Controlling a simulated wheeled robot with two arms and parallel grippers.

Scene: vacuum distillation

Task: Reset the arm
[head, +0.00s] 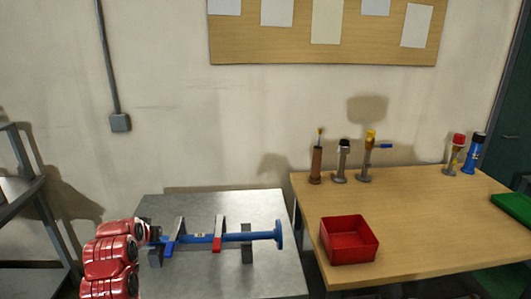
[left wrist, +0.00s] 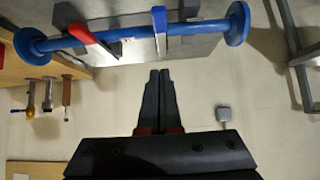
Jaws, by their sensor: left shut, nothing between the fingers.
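My left arm comes in from the lower left in the head view, beside the left end of a blue flanged pipe (head: 262,237). My left gripper (left wrist: 160,72) shows in the left wrist view with its two dark fingers together and nothing between them. There the blue pipe (left wrist: 200,27) crosses above the fingertips in the picture, and a gap of wall shows between them. In the head view the fingers are hard to make out against the dark parts by the pipe. My right gripper is in neither view.
The pipe lies over a grey metal table (head: 183,287), with red and blue handles. A wooden table (head: 440,245) at right bears a red bin (head: 349,240) and several upright fittings along the back. A dark metal rack (head: 25,190) stands at left.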

